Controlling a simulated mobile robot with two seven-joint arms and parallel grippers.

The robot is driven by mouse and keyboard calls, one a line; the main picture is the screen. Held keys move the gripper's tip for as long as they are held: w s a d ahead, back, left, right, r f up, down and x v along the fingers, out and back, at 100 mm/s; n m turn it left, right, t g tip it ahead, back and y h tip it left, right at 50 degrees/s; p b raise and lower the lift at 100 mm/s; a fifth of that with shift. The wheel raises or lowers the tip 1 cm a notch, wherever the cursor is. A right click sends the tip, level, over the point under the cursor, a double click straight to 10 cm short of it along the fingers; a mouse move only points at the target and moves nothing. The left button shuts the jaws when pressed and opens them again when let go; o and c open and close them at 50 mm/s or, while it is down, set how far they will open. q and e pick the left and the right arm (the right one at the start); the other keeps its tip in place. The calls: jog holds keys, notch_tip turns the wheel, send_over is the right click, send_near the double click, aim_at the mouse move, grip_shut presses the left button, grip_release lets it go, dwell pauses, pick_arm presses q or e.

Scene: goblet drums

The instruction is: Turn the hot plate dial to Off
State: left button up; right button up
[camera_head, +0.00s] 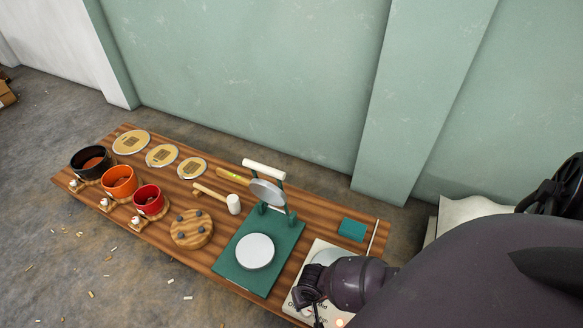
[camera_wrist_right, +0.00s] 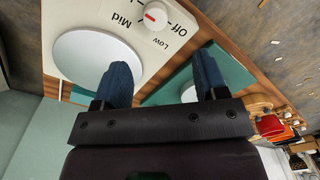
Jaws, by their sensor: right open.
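The cream hot plate (camera_head: 303,262) is at the right end of the wooden table, partly hidden by my right gripper (camera_head: 312,293). In the right wrist view the hot plate (camera_wrist_right: 90,17) shows a round white heating disc (camera_wrist_right: 98,60) and a white dial (camera_wrist_right: 156,15) with a red mark. The labels Off, Low and Mid are printed beside the dial; the red mark lies on the side toward Mid. The right gripper (camera_wrist_right: 162,75) is open and empty, its blue-grey fingers apart, pointing toward the hot plate's labelled end. The dial is not between the fingers. My left gripper is not in view.
A green press (camera_head: 288,240) with a round white plate stands left of the hot plate. A teal block (camera_head: 352,229) lies behind it. A mallet (camera_head: 232,203), a round wooden board (camera_head: 190,228) and several pots (camera_head: 119,182) stand farther left.

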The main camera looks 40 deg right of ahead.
jog(key=f, duration=0.2)
jog(key=b, duration=0.3)
send_over(307, 310)
jog(key=shift+g, duration=0.3)
jog(key=f, duration=0.4)
jog(key=shift+s+f, duration=0.3)
jog(key=shift+s, duration=0.05)
notch_tip(307, 310, down, 4)
jog(key=shift+r+b, duration=0.2)
jog(key=shift+b, duration=0.8)
jog(key=shift+w+f, duration=0.1)
jog(key=shift+f, duration=0.25)
jog(key=shift+w+f+b, duration=0.2)
jog(key=shift+f+b, duration=0.25)
jog(key=shift+b, duration=0.05)
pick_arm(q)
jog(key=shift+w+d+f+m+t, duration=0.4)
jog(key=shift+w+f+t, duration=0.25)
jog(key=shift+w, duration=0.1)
pick_arm(e)
jog(key=shift+w, duration=0.1)
jog(key=c, duration=0.9)
